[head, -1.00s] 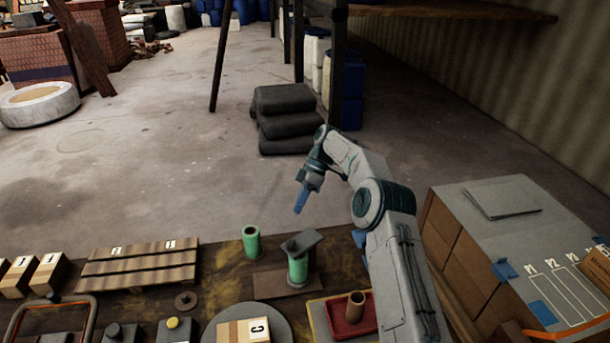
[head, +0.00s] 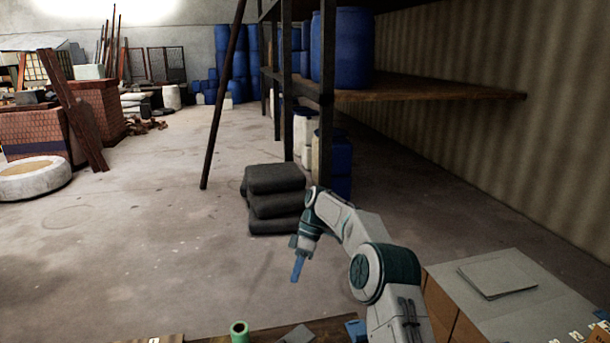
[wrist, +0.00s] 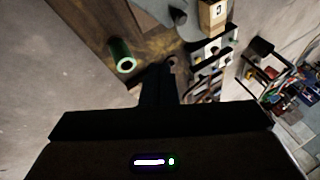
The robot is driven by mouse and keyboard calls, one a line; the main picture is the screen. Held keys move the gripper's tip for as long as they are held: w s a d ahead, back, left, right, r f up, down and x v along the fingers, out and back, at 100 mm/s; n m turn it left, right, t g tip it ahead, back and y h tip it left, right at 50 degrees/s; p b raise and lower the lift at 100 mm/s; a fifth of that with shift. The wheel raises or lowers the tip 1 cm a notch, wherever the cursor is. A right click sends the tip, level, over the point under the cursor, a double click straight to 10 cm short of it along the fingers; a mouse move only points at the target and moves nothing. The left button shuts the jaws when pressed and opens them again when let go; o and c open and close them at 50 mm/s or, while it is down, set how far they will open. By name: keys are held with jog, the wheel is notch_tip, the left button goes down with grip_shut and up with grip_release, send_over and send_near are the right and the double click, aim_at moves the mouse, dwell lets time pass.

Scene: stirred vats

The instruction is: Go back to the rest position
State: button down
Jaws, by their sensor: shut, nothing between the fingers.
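My gripper (head: 297,268) hangs in the air in the head view, its blue fingers pointing down, beyond the bench's far edge. It is shut and holds nothing. In the wrist view the dark fingers (wrist: 158,85) are together in the middle of the picture. A green cylinder (head: 240,331) stands on the bench (head: 330,331) below the gripper, apart from it. It also shows in the wrist view (wrist: 121,58), to the left of the fingers.
A grey-topped box (head: 500,290) stands to the right of my arm. Dark sacks (head: 275,198) are stacked on the floor behind the gripper. A shelf with blue barrels (head: 343,50) stands farther back.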

jog(key=s+d+r+m+t+h+b, duration=0.1)
jog(key=s+d+r+m+t+h, duration=0.1)
jog(key=s+d+r+m, duration=0.45)
jog(key=s+d+r+m+t+h+b, duration=0.1)
jog(key=s+d+r+m+t, duration=0.2)
jog(key=s+r, duration=0.6)
jog(key=s+d+f+m+t, duration=0.1)
jog(key=s+d+f+m, duration=0.2)
jog(key=s, duration=0.8)
jog(key=s+d+f+m+t+b, duration=0.1)
jog(key=s+d+f+m, duration=0.3)
jog(key=s, duration=0.7)
jog(key=shift+d+f+m+t+h, duration=0.3)
jog(key=shift+d+m+t+h, duration=0.15)
jog(key=shift+t, duration=0.25)
jog(key=shift+d, duration=0.1)
